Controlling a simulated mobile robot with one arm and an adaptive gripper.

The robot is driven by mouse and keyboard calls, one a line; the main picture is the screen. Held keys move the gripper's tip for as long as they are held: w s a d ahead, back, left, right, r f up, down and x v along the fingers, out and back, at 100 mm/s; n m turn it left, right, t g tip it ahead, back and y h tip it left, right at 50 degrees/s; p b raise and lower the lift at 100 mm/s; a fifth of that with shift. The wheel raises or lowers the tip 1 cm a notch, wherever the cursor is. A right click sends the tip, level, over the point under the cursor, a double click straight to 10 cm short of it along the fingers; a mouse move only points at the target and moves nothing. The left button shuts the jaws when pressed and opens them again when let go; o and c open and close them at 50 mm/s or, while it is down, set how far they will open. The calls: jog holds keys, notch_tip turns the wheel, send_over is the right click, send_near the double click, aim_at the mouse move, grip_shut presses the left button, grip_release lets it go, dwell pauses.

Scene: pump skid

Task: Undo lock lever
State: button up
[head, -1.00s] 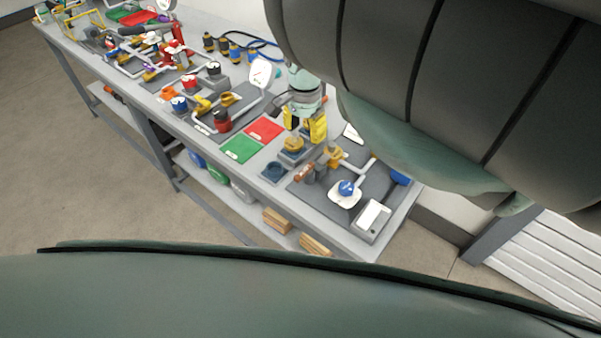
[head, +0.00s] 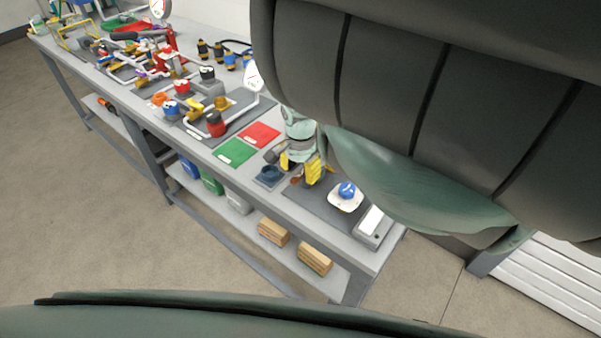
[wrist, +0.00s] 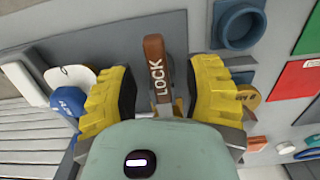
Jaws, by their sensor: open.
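The lock lever (wrist: 156,65) is a brown handle marked "LOCK". In the wrist view it stands between the two yellow fingers of my gripper (wrist: 157,92), with a gap on each side. My gripper is open and does not touch the lever's sides. In the head view my gripper (head: 301,170) is low over the grey panel (head: 314,205) at the near end of the bench. A small brown part of the lever (head: 296,181) shows beside the fingers there. The lever's lower end is hidden by my gripper in the wrist view.
A blue knob on a white plate (head: 346,197) and a grey box with a white top (head: 371,226) are close by. A dark blue round socket (wrist: 238,25) is right of the lever. Green (head: 235,152) and red (head: 261,135) mats lie left of my gripper.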

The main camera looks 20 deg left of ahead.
jog(key=shift+f, duration=0.35)
jog(key=shift+c, duration=0.2)
grip_shut()
